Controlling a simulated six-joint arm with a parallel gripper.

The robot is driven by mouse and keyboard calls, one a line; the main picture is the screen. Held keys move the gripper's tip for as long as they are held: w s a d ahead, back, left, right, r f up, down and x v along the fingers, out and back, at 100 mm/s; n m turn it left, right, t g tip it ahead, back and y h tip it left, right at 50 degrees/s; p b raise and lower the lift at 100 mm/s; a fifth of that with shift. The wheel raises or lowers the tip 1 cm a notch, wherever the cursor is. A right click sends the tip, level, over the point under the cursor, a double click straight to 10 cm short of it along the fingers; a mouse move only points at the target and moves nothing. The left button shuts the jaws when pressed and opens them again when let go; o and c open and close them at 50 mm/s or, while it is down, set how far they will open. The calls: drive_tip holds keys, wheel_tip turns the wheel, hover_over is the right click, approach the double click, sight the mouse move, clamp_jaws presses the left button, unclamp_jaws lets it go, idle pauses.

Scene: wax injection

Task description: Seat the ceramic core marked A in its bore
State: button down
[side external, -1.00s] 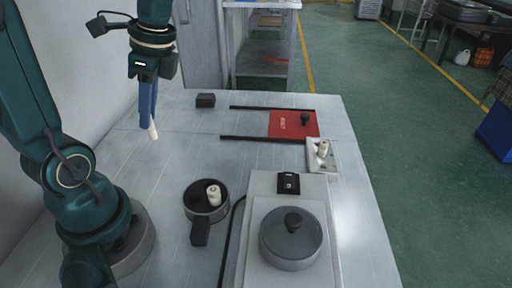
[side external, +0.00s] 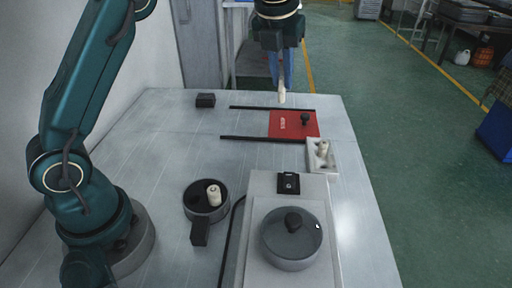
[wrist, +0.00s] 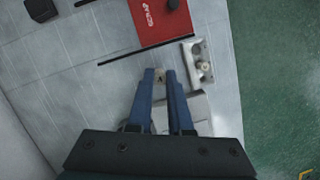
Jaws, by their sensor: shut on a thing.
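My gripper (side external: 282,88) is shut on a pale ceramic core (side external: 282,98), which points down from the fingertips. It appears held above the table, and in the side view it lies just behind the red plate. Another pale core (side external: 323,147) stands in a light rectangular block (side external: 332,164) at the right. A third pale piece (side external: 214,195) stands in a round dark pan (side external: 197,212). I cannot make out an empty bore.
The red plate (side external: 283,126) with a black knob (side external: 305,119) lies between two black rails (side external: 262,139). A lidded grey pot (side external: 291,250) sits on a pale unit at the front. A small black box (side external: 205,100) is at the back left. The table's left middle is clear.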

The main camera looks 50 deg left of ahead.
drive_tip(key=w+d+f+m, duration=0.2)
drive_tip(key=w+d+m, duration=0.1)
drive_tip(key=d, duration=0.3)
drive_tip(key=m+h, duration=0.1)
hover_over(326, 164)
drive_tip(key=s, duration=0.1)
wheel_tip(326, 164, down, 3)
drive_tip(key=shift+m, duration=0.3)
drive_tip(key=shift+s+f, duration=0.15)
drive_tip(key=shift+f, duration=1.95)
drive_tip(key=shift+s+f, duration=0.1)
drive_tip(key=shift+f, duration=2)
drive_tip(key=c, duration=0.8)
unclamp_jaws()
drive_tip(key=shift+f, duration=0.15)
drive_tip(key=shift+c, duration=0.2)
